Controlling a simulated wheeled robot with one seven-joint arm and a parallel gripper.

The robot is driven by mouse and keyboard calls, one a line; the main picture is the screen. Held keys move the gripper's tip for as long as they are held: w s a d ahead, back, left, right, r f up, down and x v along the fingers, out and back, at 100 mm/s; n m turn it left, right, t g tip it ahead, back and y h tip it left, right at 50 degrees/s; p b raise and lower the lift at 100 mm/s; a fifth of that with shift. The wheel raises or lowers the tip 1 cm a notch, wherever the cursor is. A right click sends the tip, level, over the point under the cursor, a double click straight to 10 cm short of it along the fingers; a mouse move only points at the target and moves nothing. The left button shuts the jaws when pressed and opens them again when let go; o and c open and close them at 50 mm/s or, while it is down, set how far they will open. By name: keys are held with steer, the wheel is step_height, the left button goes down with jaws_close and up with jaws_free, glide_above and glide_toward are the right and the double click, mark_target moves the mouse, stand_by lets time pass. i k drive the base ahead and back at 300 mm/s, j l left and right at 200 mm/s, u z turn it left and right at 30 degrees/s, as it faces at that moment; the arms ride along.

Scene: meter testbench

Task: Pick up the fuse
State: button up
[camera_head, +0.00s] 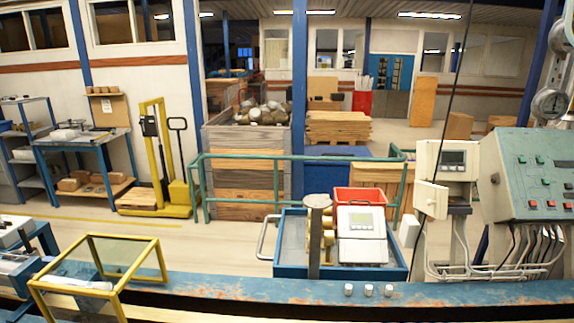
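Several small white cylinders, which look like fuses, stand in a short row on the blue ledge (230,288) in front of me: a left one (347,290), a middle one (368,290) and a right one (388,291). They stand slightly apart from each other. I cannot tell which of them the task means. My gripper is not in view.
A yellow-framed glass box (145,243) stands at the lower left. Behind the ledge is a blue cart (290,268) with a white meter (361,222) and a grey post (318,235). Right are a cream meter box (452,162) and a green control panel (545,205).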

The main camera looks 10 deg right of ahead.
mark_target(389, 289)
steer(key=k+l+z, duration=0.15)
steer(key=l, duration=0.4)
steer(key=k+l+z, duration=0.15)
steer(key=l, duration=0.4)
steer(key=l+z, duration=0.1)
steer(key=l, duration=0.45)
